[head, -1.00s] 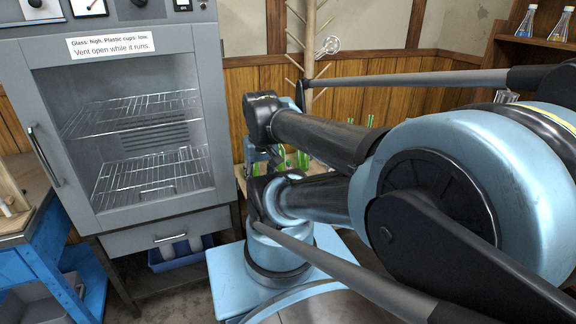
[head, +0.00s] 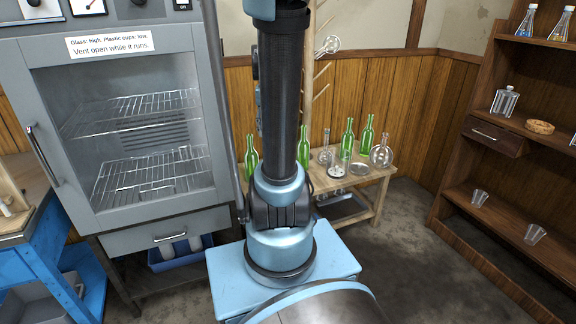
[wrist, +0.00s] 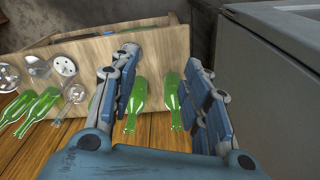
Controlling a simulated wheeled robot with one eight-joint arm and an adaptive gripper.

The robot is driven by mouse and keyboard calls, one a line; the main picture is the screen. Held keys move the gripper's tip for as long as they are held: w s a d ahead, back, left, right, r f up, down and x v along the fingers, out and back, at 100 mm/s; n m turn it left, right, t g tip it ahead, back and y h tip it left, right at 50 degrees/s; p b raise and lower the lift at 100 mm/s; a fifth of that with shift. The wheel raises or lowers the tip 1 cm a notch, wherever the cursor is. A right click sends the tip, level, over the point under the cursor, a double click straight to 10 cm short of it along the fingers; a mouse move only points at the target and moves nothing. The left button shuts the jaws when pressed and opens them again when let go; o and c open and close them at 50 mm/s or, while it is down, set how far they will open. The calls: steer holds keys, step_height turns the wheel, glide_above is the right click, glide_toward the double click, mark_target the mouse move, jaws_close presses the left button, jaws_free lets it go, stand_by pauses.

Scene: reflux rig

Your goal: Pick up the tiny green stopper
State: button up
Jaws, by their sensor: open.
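I cannot make out a tiny green stopper in either view. Green bottles stand on the small wooden table (head: 372,186) in the head view, one near the middle (head: 304,147) and one further right (head: 347,139). In the wrist view my gripper (wrist: 161,58) is open, with nothing seen between its fingers. Beyond and between the fingers, green bottles (wrist: 138,94) and the wooden table (wrist: 165,50) show at a steep tilt. In the head view my gripper cannot be made out; my upright arm hides part of the table.
A grey drying oven (head: 140,130) stands left of the table, and its side (wrist: 285,70) is close on the right in the wrist view. A round flask (head: 381,155) and other clear glassware share the table. A wooden shelf (head: 480,190) stands at the right. Floor between is clear.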

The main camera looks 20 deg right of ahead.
steer(key=w+d+f+m, duration=0.2)
steer(key=w+d+f, duration=0.2)
steer(key=w+d, duration=0.75)
steer(key=shift+m+g, duration=0.3)
steer(key=shift+g, duration=0.1)
steer(key=f, duration=1.3)
steer(key=shift+w+d, duration=0.2)
steer(key=shift+w, duration=0.15)
steer(key=shift+w+d+f, duration=0.1)
steer(key=shift+w+f, duration=0.05)
steer(key=shift+f, duration=0.8)
steer(key=shift+w+d+f, duration=0.1)
steer(key=shift+f, duration=1.55)
steer(key=c, duration=0.8)
